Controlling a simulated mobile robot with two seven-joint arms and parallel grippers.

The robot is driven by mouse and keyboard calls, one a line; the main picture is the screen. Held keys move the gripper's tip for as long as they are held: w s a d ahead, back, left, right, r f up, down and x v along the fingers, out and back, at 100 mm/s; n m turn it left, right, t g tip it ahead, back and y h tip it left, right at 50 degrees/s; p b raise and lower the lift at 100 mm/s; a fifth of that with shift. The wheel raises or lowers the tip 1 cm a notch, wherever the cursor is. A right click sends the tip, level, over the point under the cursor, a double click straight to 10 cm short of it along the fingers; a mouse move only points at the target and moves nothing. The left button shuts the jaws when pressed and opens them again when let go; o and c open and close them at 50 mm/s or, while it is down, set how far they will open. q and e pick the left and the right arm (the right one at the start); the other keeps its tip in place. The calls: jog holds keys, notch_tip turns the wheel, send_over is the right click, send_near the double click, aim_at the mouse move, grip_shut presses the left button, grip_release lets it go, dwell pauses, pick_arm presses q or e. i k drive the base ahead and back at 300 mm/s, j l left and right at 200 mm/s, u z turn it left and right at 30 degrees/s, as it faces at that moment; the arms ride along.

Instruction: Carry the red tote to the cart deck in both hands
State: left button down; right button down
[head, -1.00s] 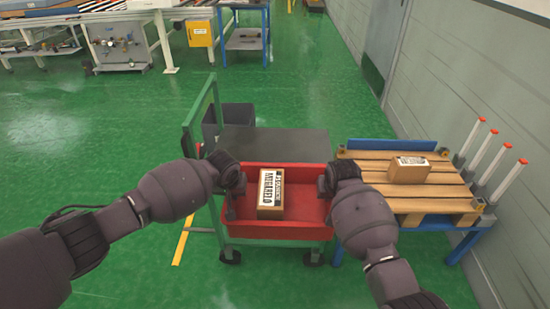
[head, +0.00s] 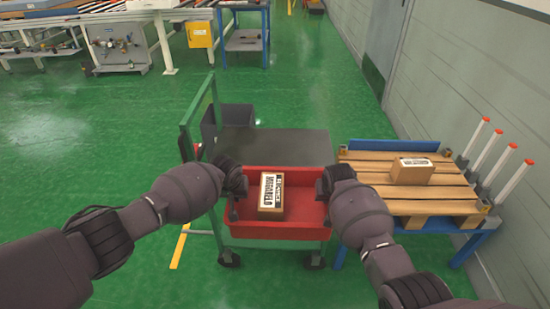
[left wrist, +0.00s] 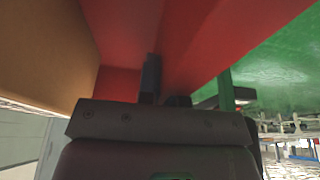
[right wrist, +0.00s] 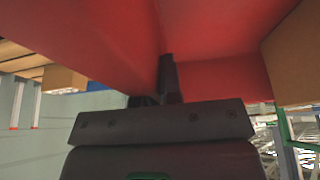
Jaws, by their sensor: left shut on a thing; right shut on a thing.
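The red tote (head: 284,232) is over the near part of the green-framed cart, with the dark deck (head: 272,147) showing beyond it. The tote looks level; I cannot tell whether it rests on the deck. A brown box with a white label (head: 271,193) lies inside it. My left gripper (head: 234,205) is shut on the tote's left wall, and in the left wrist view a dark finger (left wrist: 150,78) is against the red wall. My right gripper (head: 325,198) is shut on the right wall, with its finger (right wrist: 168,78) in the right wrist view. The fingertips are partly hidden.
The cart's green upright handle (head: 186,125) rises at its left. A wooden pallet (head: 358,170) on a blue stand, with another brown box (head: 411,171), stands close on the right. A dark bin (head: 238,116) is behind the cart. Green floor is clear at left.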

aim_at(282, 160)
jog(key=i, duration=1)
